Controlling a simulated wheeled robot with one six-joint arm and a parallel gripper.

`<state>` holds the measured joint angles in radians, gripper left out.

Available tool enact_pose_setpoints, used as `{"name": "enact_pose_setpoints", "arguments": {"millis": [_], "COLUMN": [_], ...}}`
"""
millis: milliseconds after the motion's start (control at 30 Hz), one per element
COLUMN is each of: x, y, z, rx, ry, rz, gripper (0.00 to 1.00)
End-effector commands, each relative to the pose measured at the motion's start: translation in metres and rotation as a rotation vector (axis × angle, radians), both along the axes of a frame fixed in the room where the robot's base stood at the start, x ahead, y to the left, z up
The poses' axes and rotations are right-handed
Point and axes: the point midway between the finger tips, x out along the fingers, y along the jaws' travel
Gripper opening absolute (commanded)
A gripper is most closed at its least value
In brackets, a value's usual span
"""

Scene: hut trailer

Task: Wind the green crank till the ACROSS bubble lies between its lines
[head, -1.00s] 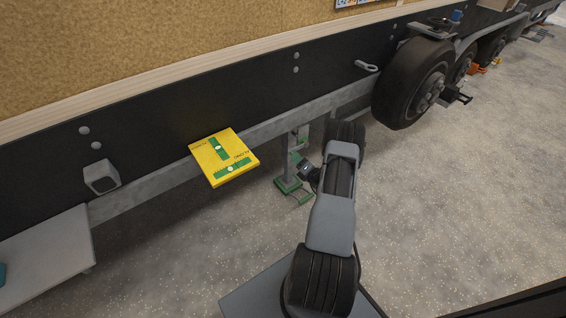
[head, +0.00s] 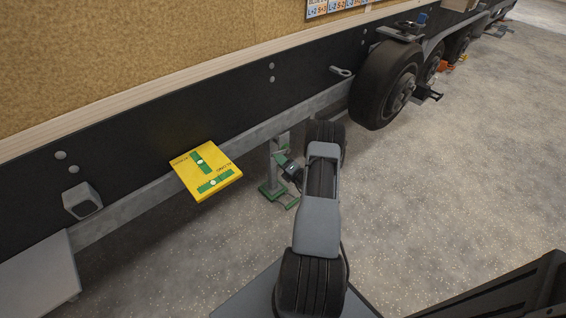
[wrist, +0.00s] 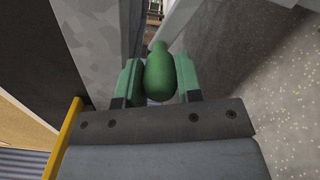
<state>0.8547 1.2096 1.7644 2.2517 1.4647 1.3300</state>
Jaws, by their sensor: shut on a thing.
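The yellow level board (head: 180,167) sticks out from the trailer's frame rail in the head view. It carries two green vials with pale bubbles. The near vial (head: 224,177), next to lettering that looks like ACROSS, has its bubble (head: 214,182) near mid-length; its lines are too small to judge. The green jack (head: 268,188) stands under the rail to the right of the board. My gripper (head: 287,165) is beside the jack, partly behind my arm. In the wrist view the green crank's rounded knob (wrist: 160,75) sits between my gripper's fingers (wrist: 159,82), which are shut on it.
Trailer wheels (head: 383,85) stand to the right of my arm, with more wheels and small gear beyond. A grey box-like step (head: 38,280) is at the lower left. The speckled floor (head: 440,180) to the right is clear.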

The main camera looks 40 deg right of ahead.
Motion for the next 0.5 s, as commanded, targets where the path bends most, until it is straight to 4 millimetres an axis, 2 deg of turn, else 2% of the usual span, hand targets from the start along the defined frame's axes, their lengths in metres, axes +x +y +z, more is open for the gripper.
{"name": "enact_pose_setpoints", "arguments": {"millis": [167,200,400,500], "x": [-0.0001,-0.0001,0.0000,0.0000], "y": [-0.0006,-0.0005,0.0001,0.0003], "z": [0.0017,0.0017,0.0008,0.0004], "rx": [-0.003,-0.003,-0.001,-0.001], "ry": [-0.005,-0.005,-0.002,-0.001], "rz": [0.000,0.000,0.001,0.000], "gripper": [0.00,0.37,0.56,0.58]}}
